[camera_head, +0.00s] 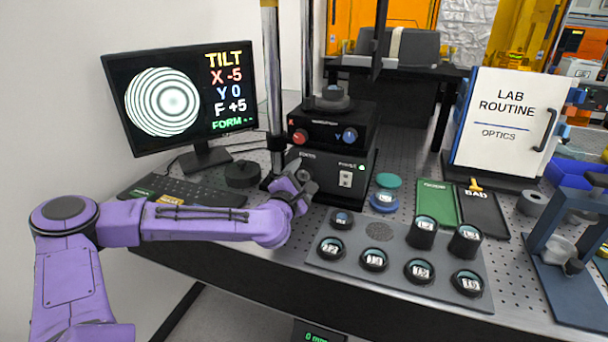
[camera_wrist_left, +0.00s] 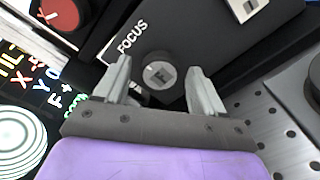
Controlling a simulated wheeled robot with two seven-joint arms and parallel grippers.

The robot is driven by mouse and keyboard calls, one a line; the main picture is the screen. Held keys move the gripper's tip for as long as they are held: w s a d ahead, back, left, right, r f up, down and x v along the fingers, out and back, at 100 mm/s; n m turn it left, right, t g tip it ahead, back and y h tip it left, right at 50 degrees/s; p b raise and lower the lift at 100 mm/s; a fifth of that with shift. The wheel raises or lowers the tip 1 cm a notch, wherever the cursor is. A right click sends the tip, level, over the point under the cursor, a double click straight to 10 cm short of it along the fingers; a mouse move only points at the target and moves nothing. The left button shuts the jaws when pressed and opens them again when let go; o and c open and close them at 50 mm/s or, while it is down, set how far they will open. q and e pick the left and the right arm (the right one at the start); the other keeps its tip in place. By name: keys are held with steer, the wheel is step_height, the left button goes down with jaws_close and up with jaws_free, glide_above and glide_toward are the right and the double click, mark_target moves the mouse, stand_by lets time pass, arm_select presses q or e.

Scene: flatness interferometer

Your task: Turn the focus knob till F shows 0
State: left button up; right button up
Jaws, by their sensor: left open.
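The monitor (camera_head: 180,95) shows a ring pattern and the readings X -5, Y 0, F +5 and a green FORM line. The grey focus knob, marked F (camera_wrist_left: 160,74), shows in the left wrist view below the word FOCUS on the black instrument (camera_head: 345,175). My left gripper (camera_wrist_left: 160,85) is open, with one finger on each side of the knob; I cannot tell whether either touches it. In the head view the left gripper (camera_head: 300,188) is at the instrument's front and largely hides the knob. My right gripper is not in view.
A red knob (camera_head: 299,136) and a blue knob (camera_head: 349,136) sit on the unit above. A plate (camera_head: 330,257) with several labelled optics lies in front. A keyboard (camera_head: 165,188) and a dark round puck (camera_head: 242,174) lie left of the instrument.

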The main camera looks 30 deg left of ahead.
arm_select(q)
steer(key=shift+w+r, duration=0.1)
steer(key=shift+w, duration=0.2)
steer(key=c, duration=1.1)
steer(key=shift+o, duration=0.2)
steer(key=shift+f+n+b, duration=0.2)
steer(key=shift+n+b, duration=0.2)
steer(key=shift+b, duration=0.25)
steer(key=n+b, duration=1.2)
steer(key=b, duration=0.5)
steer(key=shift+f, duration=0.15)
steer(key=shift+r+n+b, duration=0.25)
steer(key=shift+n+b, duration=0.85)
